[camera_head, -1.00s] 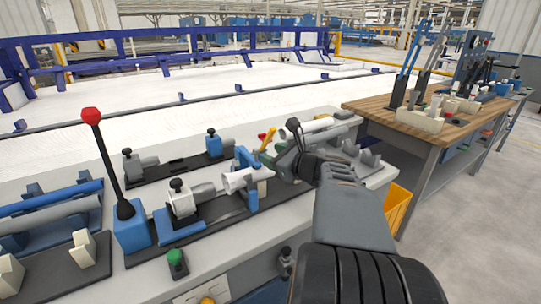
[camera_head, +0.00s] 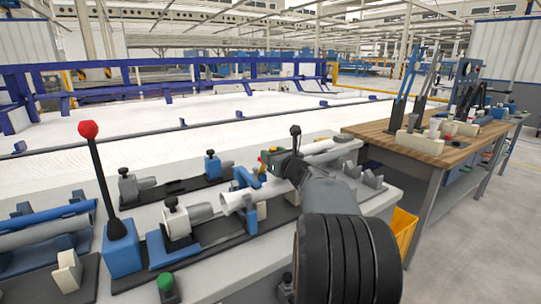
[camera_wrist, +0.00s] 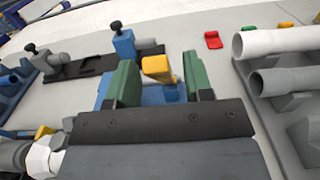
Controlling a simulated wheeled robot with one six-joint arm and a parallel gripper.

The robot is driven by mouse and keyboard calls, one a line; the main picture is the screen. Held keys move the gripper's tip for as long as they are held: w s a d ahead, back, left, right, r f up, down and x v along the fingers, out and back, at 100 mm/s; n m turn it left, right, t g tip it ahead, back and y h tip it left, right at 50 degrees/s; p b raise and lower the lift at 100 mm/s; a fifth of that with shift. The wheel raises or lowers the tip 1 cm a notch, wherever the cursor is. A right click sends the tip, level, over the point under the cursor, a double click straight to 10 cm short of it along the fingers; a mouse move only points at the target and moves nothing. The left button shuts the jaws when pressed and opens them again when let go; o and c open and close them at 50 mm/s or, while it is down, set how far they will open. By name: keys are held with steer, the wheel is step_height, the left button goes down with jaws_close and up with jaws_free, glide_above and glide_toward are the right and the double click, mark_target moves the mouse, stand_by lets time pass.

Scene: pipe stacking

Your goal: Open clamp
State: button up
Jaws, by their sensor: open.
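The clamp has a blue body (camera_head: 245,178) and a yellow handle, and stands on the front bench beside a white pipe fitting (camera_head: 232,201). In the wrist view the yellow handle (camera_wrist: 157,68) rises between the two green fingers of my gripper (camera_wrist: 161,70), with gaps on both sides. The blue clamp part (camera_wrist: 158,95) shows below and behind it. My gripper (camera_head: 268,163) is open around the handle and holds nothing. In the head view my gripper hides much of the handle.
A lever with a red knob (camera_head: 88,129) stands at the left. Grey and white pipes (camera_wrist: 275,42) lie on a rack to the right of my gripper in the wrist view. A small red part (camera_wrist: 213,40) lies on the bench. A wooden table (camera_head: 400,141) stands at the right.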

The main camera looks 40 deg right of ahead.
steer(key=shift+w, duration=0.85)
steer(key=shift+c, duration=0.3)
jaws_close()
